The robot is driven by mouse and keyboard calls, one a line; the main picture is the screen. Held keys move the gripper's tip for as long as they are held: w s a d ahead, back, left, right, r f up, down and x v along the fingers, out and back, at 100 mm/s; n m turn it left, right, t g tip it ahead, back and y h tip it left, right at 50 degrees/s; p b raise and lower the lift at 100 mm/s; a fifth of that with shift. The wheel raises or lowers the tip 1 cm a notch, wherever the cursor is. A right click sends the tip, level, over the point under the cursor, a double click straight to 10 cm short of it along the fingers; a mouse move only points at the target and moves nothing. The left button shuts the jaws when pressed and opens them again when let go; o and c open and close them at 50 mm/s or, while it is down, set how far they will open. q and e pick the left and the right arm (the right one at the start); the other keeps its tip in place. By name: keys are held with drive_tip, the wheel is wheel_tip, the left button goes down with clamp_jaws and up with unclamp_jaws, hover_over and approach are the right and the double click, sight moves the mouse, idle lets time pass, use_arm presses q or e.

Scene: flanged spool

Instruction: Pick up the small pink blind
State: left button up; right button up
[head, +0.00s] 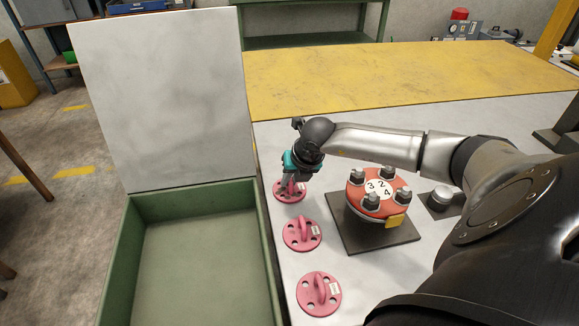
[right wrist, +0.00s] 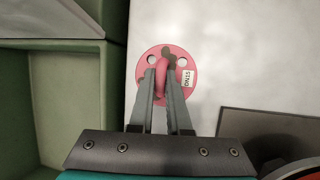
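Three pink round blinds with loop handles and white labels lie in a column on the pale table in the head view. The far blind (head: 282,195) looks smallest, the middle blind (head: 289,236) a little larger, and the near blind (head: 305,297) largest. My right gripper (head: 292,187) points down at the far blind and partly hides it. In the right wrist view, its two narrow fingers (right wrist: 161,82) are close together on either side of that blind's (right wrist: 183,62) handle, with no clear gap. The blind appears to lie flat on the table. My left gripper is out of view.
A red flanged spool with bolts (head: 355,193) stands on a dark plate (head: 366,240) right of the blinds. An open green box (head: 133,262) with its pale lid (head: 165,95) raised is at left. A yellow surface (head: 400,75) lies behind.

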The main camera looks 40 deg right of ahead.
clamp_jaws()
drive_tip(key=shift+w+r, duration=0.1)
drive_tip(key=shift+r, duration=0.05)
drive_tip(key=shift+r, duration=0.2)
wheel_tip(320, 180, up, 19)
drive_tip(key=p, duration=0.1)
drive_tip(key=shift+r+p, duration=0.2)
drive_tip(key=shift+p, duration=0.15)
